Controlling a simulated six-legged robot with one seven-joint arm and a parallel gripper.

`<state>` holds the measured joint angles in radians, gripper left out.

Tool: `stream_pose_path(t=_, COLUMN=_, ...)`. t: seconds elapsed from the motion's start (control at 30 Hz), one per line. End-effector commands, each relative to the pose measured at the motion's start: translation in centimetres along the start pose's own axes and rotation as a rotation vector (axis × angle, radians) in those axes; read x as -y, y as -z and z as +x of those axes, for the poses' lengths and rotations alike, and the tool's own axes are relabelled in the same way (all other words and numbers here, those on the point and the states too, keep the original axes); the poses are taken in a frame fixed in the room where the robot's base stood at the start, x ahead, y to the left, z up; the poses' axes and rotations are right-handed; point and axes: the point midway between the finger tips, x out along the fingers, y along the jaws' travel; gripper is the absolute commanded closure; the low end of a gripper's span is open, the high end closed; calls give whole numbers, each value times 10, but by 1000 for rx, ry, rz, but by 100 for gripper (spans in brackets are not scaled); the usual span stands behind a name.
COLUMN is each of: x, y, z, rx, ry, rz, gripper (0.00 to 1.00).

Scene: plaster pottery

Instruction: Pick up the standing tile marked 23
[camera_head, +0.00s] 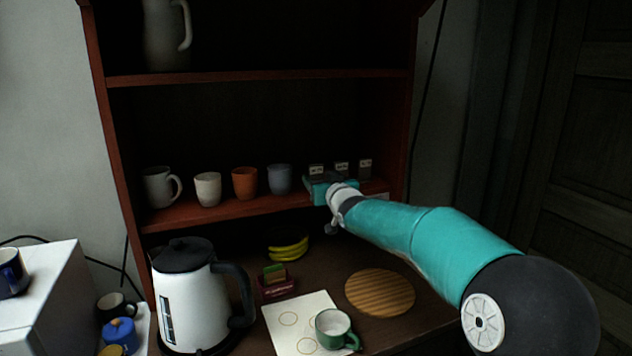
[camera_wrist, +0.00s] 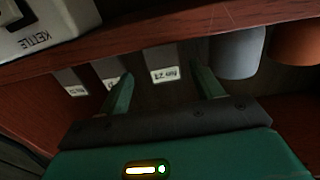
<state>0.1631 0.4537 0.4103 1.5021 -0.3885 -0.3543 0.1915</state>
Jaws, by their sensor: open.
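Three small dark standing tiles with pale labels are in a row on the middle shelf. The left tile (camera_head: 316,170) is nearest the grey-blue cup; the middle tile (camera_head: 341,168) and right tile (camera_head: 365,164) stand beside it. The wrist view is upside down. There the tile next to the cup (camera_wrist: 161,58) lies between my fingers, apart from both; its label seems to read 23, but it is small. The other tiles (camera_wrist: 113,70) (camera_wrist: 70,82) are to the left, one partly behind a finger. My teal gripper (camera_head: 329,188) is open and empty; its fingers also show in the wrist view (camera_wrist: 163,73).
The grey-blue cup (camera_head: 279,179) stands close left of the tiles, then an orange cup (camera_head: 245,183), white cup (camera_head: 208,189) and mug (camera_head: 158,187). The shelf's wooden edge (camera_wrist: 150,44) crosses the wrist view. A kettle (camera_head: 190,300) and round board (camera_head: 380,292) are below.

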Motion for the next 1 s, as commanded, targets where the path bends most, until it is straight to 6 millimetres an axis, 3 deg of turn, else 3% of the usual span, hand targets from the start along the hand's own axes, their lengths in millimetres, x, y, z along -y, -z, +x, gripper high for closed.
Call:
stream_pose_path(t=0.27, x=1, y=0, z=22, rx=1, ry=2, rz=0, gripper=35)
stream_pose_path(t=0.53, x=4, y=2, z=56, rx=1, ry=1, rz=0, gripper=35)
stream_pose_path(t=0.87, x=4, y=3, z=62, rx=2, ry=1, rz=-2, gripper=35)
stream_pose_path(t=1.0, x=4, y=3, z=62, rx=2, ry=1, rz=-2, gripper=62)
